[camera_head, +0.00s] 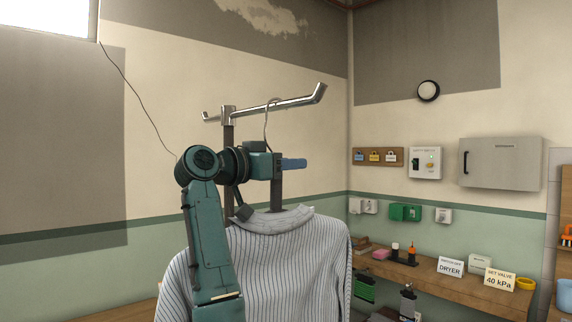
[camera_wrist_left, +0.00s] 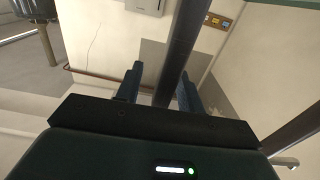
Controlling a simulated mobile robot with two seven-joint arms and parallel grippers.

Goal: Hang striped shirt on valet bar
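The striped shirt (camera_head: 275,265), white with thin dark stripes, hangs upright on a hanger with a dark neck (camera_head: 276,194) and thin wire hook (camera_head: 266,122). The hook's curve overlaps the chrome valet bar (camera_head: 292,102) in the head view; I cannot tell whether it bears on it. My left gripper (camera_head: 293,164) is just above the collar, at the hanger neck. In the left wrist view, its fingers (camera_wrist_left: 159,88) stand apart, one on each side of the dark neck (camera_wrist_left: 183,45), with gaps visible. My arm hides part of the shirt. My right gripper is out of view.
The valet bar's dark post (camera_head: 228,135) stands just left of the hook. A wooden bench (camera_head: 435,281) with signs, bottles and a yellow bowl (camera_head: 525,284) runs along the right wall. A grey cabinet (camera_head: 501,163) is mounted above.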

